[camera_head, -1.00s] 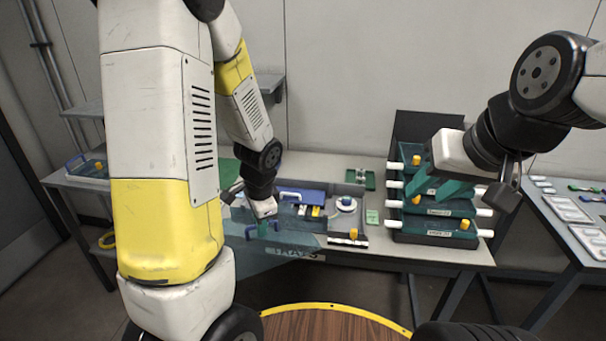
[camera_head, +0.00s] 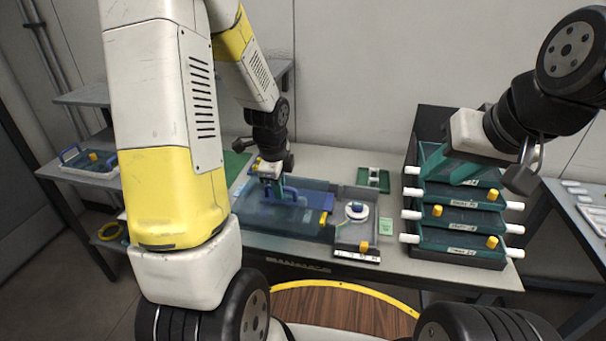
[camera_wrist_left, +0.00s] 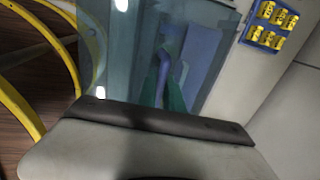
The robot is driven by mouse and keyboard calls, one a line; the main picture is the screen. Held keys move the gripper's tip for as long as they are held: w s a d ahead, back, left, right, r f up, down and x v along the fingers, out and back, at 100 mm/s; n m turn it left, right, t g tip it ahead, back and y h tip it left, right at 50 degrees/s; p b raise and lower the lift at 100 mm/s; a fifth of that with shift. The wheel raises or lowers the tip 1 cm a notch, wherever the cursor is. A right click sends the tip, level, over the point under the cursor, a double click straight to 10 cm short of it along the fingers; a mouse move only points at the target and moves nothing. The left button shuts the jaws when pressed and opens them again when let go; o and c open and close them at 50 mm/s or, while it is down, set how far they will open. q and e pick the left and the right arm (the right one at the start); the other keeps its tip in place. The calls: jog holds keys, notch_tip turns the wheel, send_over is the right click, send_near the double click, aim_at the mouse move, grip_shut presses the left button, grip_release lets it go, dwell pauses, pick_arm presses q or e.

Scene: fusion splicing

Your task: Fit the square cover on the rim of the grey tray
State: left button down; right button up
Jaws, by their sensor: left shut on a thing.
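A clear, bluish cover (camera_head: 257,214) with a blue handle (camera_head: 290,192) lies low over the left part of the work area on the bench. My left gripper (camera_head: 272,186) is shut on the cover's handle; its teal fingers (camera_wrist_left: 168,92) also show in the left wrist view, with the clear sheet (camera_wrist_left: 115,55) around them. The grey tray (camera_head: 345,238) holds a white disc with a blue knob, just right of the cover. I cannot tell whether the cover touches a rim. My right gripper (camera_head: 448,165) is open and apart from this, in front of the rack.
A black rack (camera_head: 425,120) with several teal trays with white handles stands at the right. A small green holder (camera_head: 372,179) lies at the bench's back. A blue-handled tray (camera_head: 92,165) sits on the left shelf. A blue box of yellow pieces (camera_wrist_left: 268,25) shows in the wrist view.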

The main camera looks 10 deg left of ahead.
aim_at(293, 185)
pick_arm(q)
jog(key=w, duration=0.2)
jog(key=w+d, duration=0.1)
jog(key=w, duration=0.1)
jog(key=w+d, duration=0.1)
jog(key=w, duration=0.1)
jog(key=shift+w+d+f, duration=0.15)
jog(key=shift+w+f, duration=0.15)
jog(key=shift+f, duration=0.05)
notch_tip(293, 185, down, 4)
jog(key=shift+r, duration=0.2)
jog(key=c, duration=1.5)
grip_release()
